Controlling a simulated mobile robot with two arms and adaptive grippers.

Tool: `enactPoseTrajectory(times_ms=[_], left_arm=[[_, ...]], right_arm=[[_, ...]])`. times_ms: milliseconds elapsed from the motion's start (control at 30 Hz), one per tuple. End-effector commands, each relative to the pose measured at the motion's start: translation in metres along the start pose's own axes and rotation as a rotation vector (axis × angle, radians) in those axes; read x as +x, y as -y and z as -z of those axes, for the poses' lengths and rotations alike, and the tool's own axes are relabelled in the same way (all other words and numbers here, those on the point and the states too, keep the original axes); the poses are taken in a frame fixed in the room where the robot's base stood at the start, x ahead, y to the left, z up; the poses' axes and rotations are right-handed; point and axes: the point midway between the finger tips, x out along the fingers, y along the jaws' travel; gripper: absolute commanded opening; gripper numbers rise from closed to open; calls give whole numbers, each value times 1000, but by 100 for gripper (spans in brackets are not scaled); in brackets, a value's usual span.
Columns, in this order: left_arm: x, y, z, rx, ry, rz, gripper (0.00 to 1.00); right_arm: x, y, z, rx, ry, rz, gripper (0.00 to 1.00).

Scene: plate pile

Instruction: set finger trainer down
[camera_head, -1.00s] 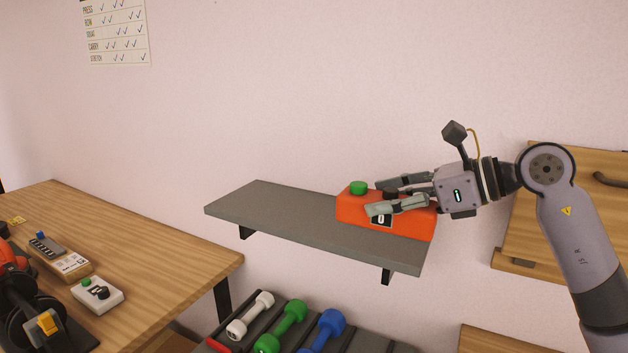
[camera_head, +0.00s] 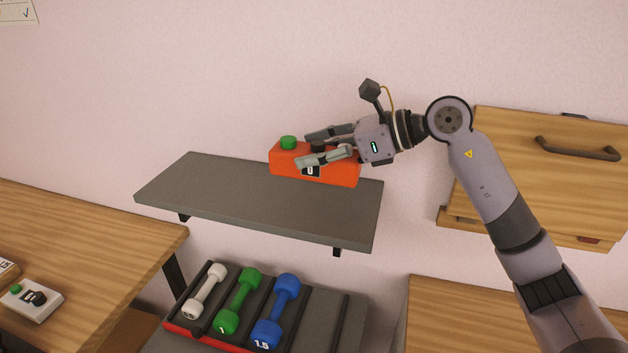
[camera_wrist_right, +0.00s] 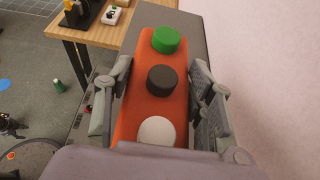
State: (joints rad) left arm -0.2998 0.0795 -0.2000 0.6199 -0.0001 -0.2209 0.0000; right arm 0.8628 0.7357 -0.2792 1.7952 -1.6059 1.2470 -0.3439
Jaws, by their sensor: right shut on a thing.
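The finger trainer, which I take to be the orange-red block (camera_head: 285,162), has a green knob at its left end and a black one in the middle. In the right wrist view, the block (camera_wrist_right: 176,65) shows green, black and white knobs between the fingers. My right gripper (camera_head: 305,150) is shut on its long sides and holds it level at the back of the grey wall shelf (camera_head: 230,205). I cannot tell whether its underside touches the shelf. My left gripper is not in view.
The shelf's front and left are clear. Below it, a rack (camera_head: 325,315) holds white (camera_head: 205,290), green (camera_head: 238,300) and blue (camera_head: 277,310) dumbbells. A wooden table (camera_head: 110,245) at left carries a white box (camera_head: 32,300) with knobs. A wooden cabinet (camera_head: 540,165) is at right.

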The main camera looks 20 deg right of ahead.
Motion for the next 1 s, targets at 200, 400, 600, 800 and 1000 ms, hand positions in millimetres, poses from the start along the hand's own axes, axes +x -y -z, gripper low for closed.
enactPoseTrajectory(times_ms=[200, 400, 600, 800, 1000], left_arm=[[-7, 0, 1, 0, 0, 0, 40], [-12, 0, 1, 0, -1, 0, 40], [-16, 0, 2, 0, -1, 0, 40], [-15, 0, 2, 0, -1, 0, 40], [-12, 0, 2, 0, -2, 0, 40]], right_arm=[[12, 0, 28, 0, 3, 0, 11], [20, -1, 47, 2, 2, -2, 11], [27, 0, 66, -1, 4, 0, 11], [28, 0, 66, -2, 4, 1, 11], [29, 0, 70, -2, 1, 0, 52]])
